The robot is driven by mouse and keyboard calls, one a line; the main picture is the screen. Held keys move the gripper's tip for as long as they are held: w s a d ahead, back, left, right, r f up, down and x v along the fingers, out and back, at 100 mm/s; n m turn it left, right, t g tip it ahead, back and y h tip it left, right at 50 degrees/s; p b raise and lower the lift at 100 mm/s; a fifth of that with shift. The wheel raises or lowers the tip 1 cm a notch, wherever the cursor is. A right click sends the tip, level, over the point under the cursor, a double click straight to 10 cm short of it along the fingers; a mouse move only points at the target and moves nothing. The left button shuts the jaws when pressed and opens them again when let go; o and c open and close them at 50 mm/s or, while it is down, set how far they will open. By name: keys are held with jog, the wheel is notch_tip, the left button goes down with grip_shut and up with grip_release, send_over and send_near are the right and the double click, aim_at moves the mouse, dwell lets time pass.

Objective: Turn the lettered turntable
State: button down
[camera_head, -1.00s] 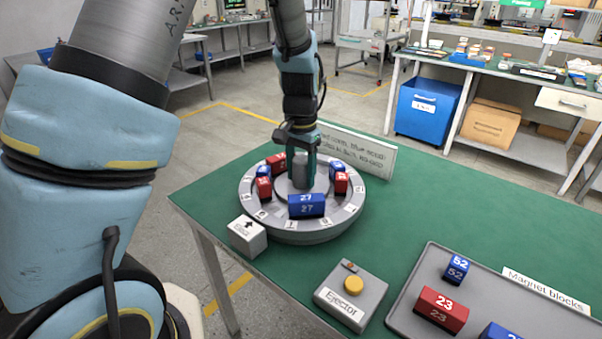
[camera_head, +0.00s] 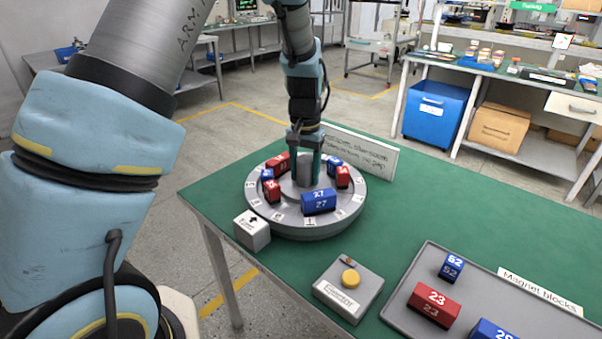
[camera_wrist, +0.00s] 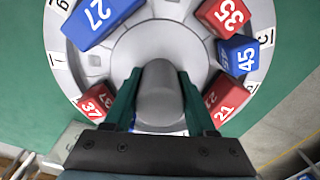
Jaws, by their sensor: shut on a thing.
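The round grey turntable (camera_head: 300,229) stands on the green table, with lettered white tiles around its rim; its rim also shows in the wrist view (camera_wrist: 62,62). Red and blue numbered blocks sit on it, among them blue 27 (camera_head: 319,202), which the wrist view also shows (camera_wrist: 101,17), red 35 (camera_wrist: 222,14), blue 45 (camera_wrist: 237,56), red 21 (camera_wrist: 222,97) and red 37 (camera_wrist: 97,102). My gripper (camera_head: 307,177) points down at the centre. In the wrist view its green fingers (camera_wrist: 158,95) are shut on the grey central knob (camera_wrist: 159,88), one on each side.
A white box with a black arrow (camera_head: 252,231) stands beside the turntable. In front is the Ejector box (camera_head: 335,299) with a yellow button (camera_head: 350,278). A grey tray (camera_head: 400,315) holds magnet blocks at right. A written sign (camera_head: 370,155) stands behind.

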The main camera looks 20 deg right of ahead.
jog(key=shift+n+p, duration=0.4)
jog(key=shift+n, duration=1.1)
jog(key=shift+d+r+n+p, duration=0.1)
jog(key=shift+n+p, duration=0.55)
jog(key=shift+n, duration=1.55)
jog(key=shift+d+n+p, duration=0.1)
jog(key=shift+n+p, duration=0.75)
jog(key=shift+n, duration=1.25)
jog(key=shift+n+p, duration=0.5)
jog(key=shift+n, duration=0.6)
jog(key=shift+w+n, duration=0.1)
jog(key=shift+n, duration=0.6)
jog(key=shift+c, duration=1.1)
grip_release()
notch_tip(320, 180, up, 11)
jog(key=shift+f+b, duration=0.15)
jog(key=shift+b, duration=0.8)
